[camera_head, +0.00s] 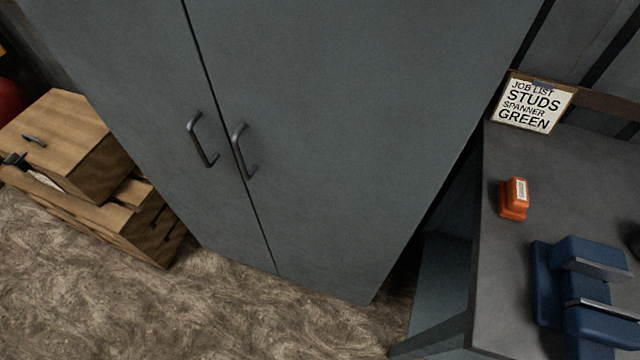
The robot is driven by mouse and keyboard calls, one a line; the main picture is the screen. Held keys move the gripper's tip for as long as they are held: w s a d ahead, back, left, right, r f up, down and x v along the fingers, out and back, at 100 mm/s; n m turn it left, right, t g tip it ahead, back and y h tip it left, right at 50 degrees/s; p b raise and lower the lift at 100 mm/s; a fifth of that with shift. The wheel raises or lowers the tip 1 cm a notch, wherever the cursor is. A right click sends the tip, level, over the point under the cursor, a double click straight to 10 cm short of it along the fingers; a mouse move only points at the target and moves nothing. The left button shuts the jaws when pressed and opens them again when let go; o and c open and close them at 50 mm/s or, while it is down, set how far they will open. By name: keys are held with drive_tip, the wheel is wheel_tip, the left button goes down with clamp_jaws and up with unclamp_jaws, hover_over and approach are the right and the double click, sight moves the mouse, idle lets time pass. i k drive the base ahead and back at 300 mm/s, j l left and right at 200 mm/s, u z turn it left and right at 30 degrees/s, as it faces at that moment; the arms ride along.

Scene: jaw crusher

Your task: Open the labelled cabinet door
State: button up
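A tall grey-blue cabinet (340,130) fills the middle of the head view. Its two doors, the left door (130,100) and the right door (370,150), are shut, with a thin dark seam between them. A dark bar handle (201,140) is on the left door, close to the seam. A second bar handle (242,152) is on the right door, just across the seam. I see no label on either door in this view. My gripper is not in view.
At left stands a wooden drawer unit (85,125). At right is a grey bench (495,270) with a blue vise (575,285), an orange object (514,199) and a sign (533,103) reading "JOB LIST STUDS SPANNER GREEN". The mottled floor (240,310) before the cabinet is clear.

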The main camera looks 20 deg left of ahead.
sight(345, 121)
drive_tip(key=u, duration=0.45)
drive_tip(key=j+u, duration=0.25)
drive_tip(key=u, duration=0.15)
drive_tip(key=i+j+u, duration=0.15)
drive_tip(key=u, duration=0.25)
drive_tip(key=i+j+u, duration=0.15)
drive_tip(key=j+u, duration=0.25)
drive_tip(key=i+j, duration=0.1)
